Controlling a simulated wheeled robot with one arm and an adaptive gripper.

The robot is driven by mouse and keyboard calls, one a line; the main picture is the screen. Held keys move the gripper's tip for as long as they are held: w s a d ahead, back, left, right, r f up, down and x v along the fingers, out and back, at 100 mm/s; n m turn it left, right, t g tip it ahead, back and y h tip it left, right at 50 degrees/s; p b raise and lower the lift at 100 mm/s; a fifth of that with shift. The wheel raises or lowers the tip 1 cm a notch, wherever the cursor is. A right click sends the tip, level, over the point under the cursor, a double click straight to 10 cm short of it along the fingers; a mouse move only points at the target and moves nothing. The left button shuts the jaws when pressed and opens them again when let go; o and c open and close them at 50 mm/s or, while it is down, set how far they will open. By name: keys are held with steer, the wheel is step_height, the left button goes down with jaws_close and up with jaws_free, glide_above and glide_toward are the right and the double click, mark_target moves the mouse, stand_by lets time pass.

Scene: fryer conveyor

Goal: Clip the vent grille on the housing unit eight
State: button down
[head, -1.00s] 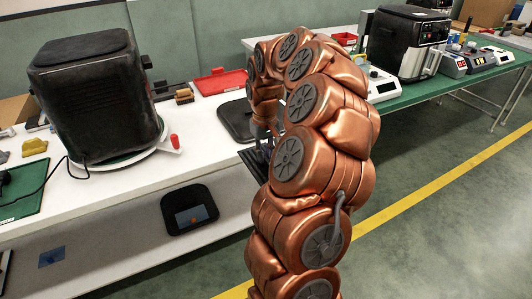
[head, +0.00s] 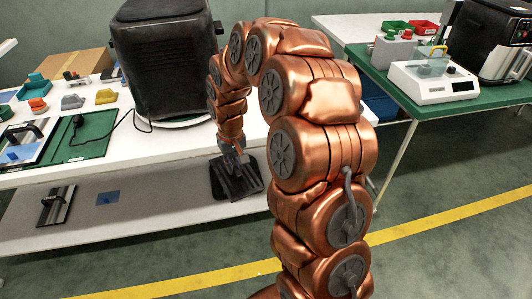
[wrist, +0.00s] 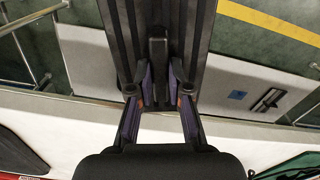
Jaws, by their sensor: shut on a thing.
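The vent grille (head: 222,185) is a dark slatted panel. My gripper (head: 236,156) is shut on it and holds it in the air in front of the white table's edge. In the wrist view the grille (wrist: 193,30) extends away from me, with the two fingers (wrist: 159,84) closed on its raised middle tab. A large black housing (head: 165,65) stands upright on the white table, up and left of the gripper and apart from it. No number is readable on it, so I cannot tell whether it is unit eight.
The white table (head: 190,150) carries a green mat (head: 92,146), a cable, small coloured parts and a cardboard box (head: 75,64). A green-topped bench (head: 410,100) at the right holds a white device (head: 434,85) and a black appliance (head: 490,40). Open floor lies in front.

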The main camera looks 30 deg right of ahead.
steer(key=w+a+f, duration=0.1)
steer(key=w+a, duration=0.1)
steer(key=a, duration=0.5)
steer(key=shift+w+a+f+n, duration=0.3)
steer(key=shift+w+f+n, duration=0.1)
steer(key=shift+f, duration=0.15)
